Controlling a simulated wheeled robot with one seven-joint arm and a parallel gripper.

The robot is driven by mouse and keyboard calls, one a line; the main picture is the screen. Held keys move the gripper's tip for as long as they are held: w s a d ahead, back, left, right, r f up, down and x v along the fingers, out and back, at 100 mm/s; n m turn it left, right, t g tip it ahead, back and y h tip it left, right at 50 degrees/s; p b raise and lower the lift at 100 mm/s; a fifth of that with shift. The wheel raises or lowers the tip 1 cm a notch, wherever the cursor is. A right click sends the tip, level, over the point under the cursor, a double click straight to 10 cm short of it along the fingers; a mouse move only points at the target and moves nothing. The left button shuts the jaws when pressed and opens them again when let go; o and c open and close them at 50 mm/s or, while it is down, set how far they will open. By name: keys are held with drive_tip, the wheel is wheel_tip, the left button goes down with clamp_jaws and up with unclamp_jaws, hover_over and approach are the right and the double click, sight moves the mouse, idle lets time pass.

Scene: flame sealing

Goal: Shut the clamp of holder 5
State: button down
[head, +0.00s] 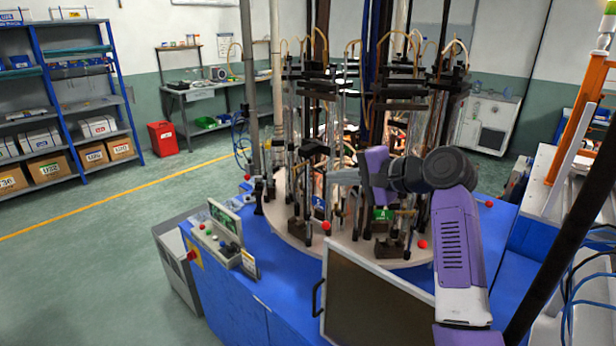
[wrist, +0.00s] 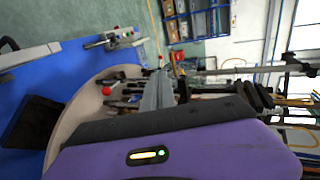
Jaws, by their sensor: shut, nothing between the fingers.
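The round machine carries several upright holders on a pale turntable (head: 345,247), with dark clamps and glass tubes. No number 5 can be read, so I cannot tell which holder is holder 5 or how its clamp stands. Red ball knobs sit around the rim, one at the front (head: 326,226); a red knob (wrist: 107,91) also shows in the wrist view. My gripper (head: 342,177) is shut and empty, pointing left among the front holders. Its grey fingers (wrist: 158,92) show in the wrist view, close to dark holder parts. Contact cannot be told.
A control box (head: 218,238) stands at the left of the blue base. A dark framed panel (head: 375,305) stands in front. Tall posts and hoses crowd the turntable; the floor at left is clear.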

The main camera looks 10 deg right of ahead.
drive_tip(key=r+b+x, duration=0.2)
drive_tip(key=b+x, duration=0.2)
drive_tip(key=x, duration=0.5)
drive_tip(key=shift+w+a+b, duration=0.3)
drive_tip(key=shift+w+b, duration=0.05)
drive_tip(key=shift+w, duration=0.05)
drive_tip(key=shift+a+f, duration=0.1)
drive_tip(key=shift+a+m+h, duration=0.15)
drive_tip(key=shift+m+h, duration=0.15)
